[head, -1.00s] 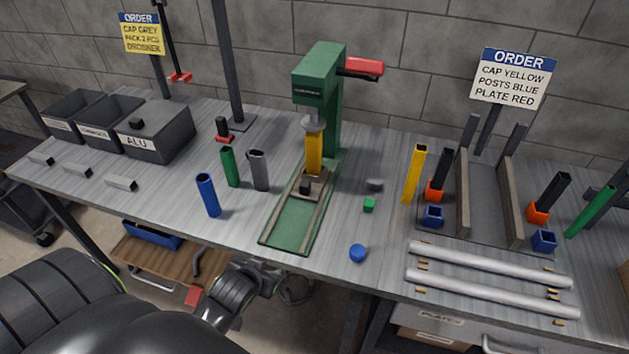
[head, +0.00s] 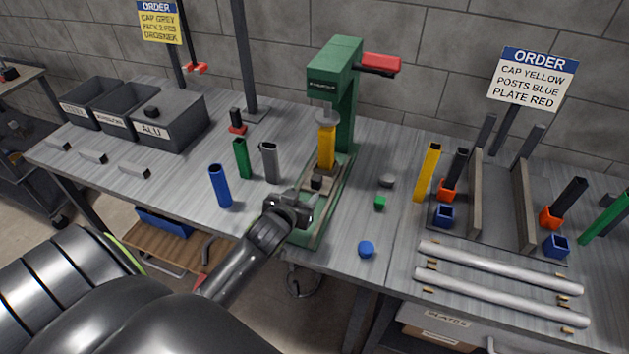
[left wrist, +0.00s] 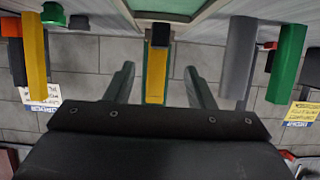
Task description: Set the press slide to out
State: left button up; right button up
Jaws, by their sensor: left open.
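The green press (head: 345,95) stands at the back middle of the bench with its red handle (head: 381,62) up at the right. Its slide (head: 330,187), a small brown plate with a black knob (head: 317,182), sits at the rear of the green track (head: 303,239), under the ram. A yellow post (head: 326,147) stands upright on it. My left gripper (head: 306,207) is over the front part of the track, apart from the knob, and hides part of the track. In the left wrist view its fingers (left wrist: 160,85) are open, with the knob (left wrist: 160,35) ahead between them.
Blue (head: 220,186), green (head: 241,158) and grey (head: 269,162) posts stand close left of the track. Two pale rails (head: 500,268) lie at the front right. Bins (head: 170,125) stand at the left.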

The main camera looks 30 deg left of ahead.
aim_at(315, 182)
pick_arm(q)
jog(key=x, duration=1)
jog(key=shift+w+a, duration=0.1)
jog(key=shift+w, duration=0.2)
grip_shut()
